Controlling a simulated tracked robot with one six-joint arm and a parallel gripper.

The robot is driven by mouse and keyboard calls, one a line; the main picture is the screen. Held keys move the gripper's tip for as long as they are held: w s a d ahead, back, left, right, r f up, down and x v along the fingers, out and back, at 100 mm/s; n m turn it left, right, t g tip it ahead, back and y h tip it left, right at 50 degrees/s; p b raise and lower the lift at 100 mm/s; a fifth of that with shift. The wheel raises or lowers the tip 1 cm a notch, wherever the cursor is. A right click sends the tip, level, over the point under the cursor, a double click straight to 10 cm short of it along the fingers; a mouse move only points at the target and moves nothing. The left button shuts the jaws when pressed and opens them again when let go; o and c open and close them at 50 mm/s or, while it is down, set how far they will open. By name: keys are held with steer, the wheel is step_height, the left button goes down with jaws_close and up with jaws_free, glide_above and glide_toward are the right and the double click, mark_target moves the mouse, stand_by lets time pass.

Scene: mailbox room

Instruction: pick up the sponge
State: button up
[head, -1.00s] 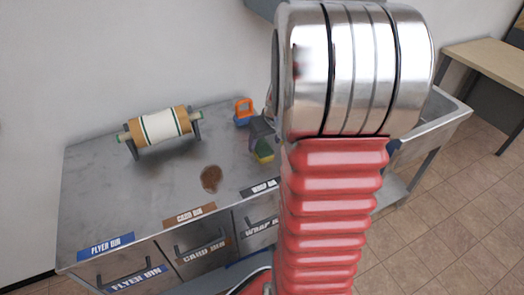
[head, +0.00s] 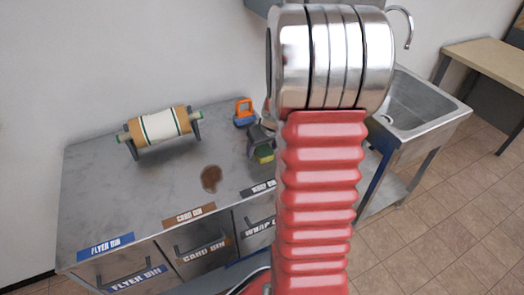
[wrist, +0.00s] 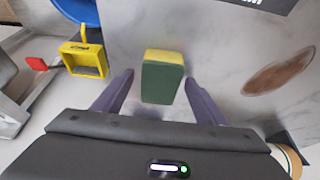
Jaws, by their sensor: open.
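The sponge (wrist: 162,80) is a green and yellow block on the grey metal counter. In the wrist view it sits between and just ahead of the two purple fingers of my gripper (wrist: 157,92). The fingers are open, one on each side of it, with a gap visible on both sides. In the head view the sponge (head: 264,155) shows just below my gripper (head: 258,143), and my arm hides what lies to its right.
A brown stain (head: 211,179) marks the counter. A roll on a stand (head: 160,127) stands at the back left. An orange and blue object (head: 244,113) is behind the sponge. Labelled bins (head: 207,247) line the front. A sink (head: 420,108) is at right.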

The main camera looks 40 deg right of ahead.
mark_target(263, 148)
steer(key=shift+c, duration=0.6)
steer(key=c, duration=1)
step_height(263, 148, up, 10)
stand_by(0.4)
